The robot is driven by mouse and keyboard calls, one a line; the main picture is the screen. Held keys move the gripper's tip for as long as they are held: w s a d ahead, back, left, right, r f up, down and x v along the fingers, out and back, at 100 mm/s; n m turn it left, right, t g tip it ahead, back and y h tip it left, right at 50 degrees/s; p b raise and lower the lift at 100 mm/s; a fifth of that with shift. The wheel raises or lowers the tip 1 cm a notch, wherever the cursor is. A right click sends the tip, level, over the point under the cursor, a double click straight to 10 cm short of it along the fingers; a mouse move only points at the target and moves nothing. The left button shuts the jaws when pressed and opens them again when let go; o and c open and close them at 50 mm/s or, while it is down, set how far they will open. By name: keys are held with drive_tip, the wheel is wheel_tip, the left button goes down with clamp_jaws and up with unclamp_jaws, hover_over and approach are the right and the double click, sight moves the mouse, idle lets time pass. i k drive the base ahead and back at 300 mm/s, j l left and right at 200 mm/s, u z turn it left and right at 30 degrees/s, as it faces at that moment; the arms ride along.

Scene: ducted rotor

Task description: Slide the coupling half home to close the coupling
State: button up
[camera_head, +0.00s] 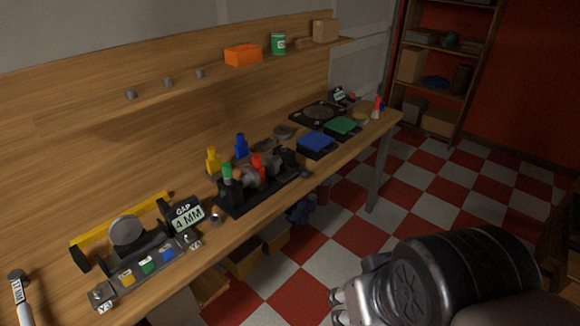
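A black-based assembly (262,193) stands at the middle of the bench. It carries grey round parts (248,178) along its length, with green (226,170) and red (258,161) knobs above. These may be the coupling, but I cannot tell the coupling half apart or see any gap between parts. Yellow (213,160) and blue (241,147) pieces stand behind it. My gripper (340,304) is at the bottom, over the floor in front of the bench and well apart from the assembly. My arm link hides part of it, and its opening is unclear.
At the near left, a fixture with a grey disc (127,230) stands beside a "GAP 4 MM" sign (187,217). Blue (316,145) and green (343,127) trays lie farther right. A shelf (180,86) runs above the wooden bench (245,226). The checkered floor (350,215) is open.

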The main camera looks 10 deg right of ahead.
sight(282, 166)
drive_tip(key=i+l, duration=0.2)
drive_tip(key=i, duration=0.25)
drive_tip(key=i+l+u, duration=0.1)
drive_tip(key=i, duration=0.35)
drive_tip(key=l, duration=0.1)
